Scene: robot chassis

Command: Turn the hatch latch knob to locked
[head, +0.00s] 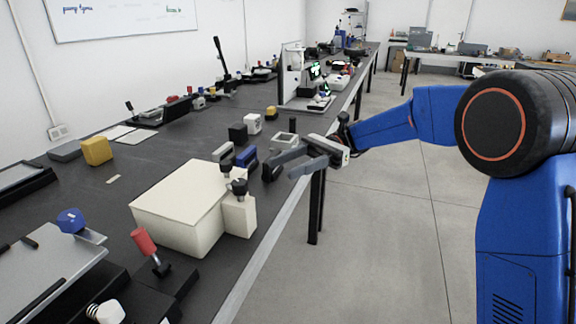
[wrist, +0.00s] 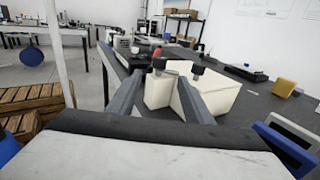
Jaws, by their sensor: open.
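A cream-white box (head: 170,207) with a smaller block (head: 240,217) at its right end stands on the dark bench. A black knob (head: 238,187) sits on the small block, and a second black knob (head: 226,166) sits just behind it. I cannot tell which is the hatch latch knob or how it is turned. My gripper (head: 281,168) is open and empty, right of the box and apart from it. In the wrist view the fingers (wrist: 159,80) point toward the box, with one knob (wrist: 158,64) between and beyond the tips and the other (wrist: 197,69) to the right.
A blue frame-shaped part (head: 246,157) stands close to my fingers in the head view. A red-handled lever (head: 144,242) and a metal plate with a blue knob (head: 70,221) lie nearer. A yellow block (head: 96,151) stands farther left. Open floor lies right of the bench edge.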

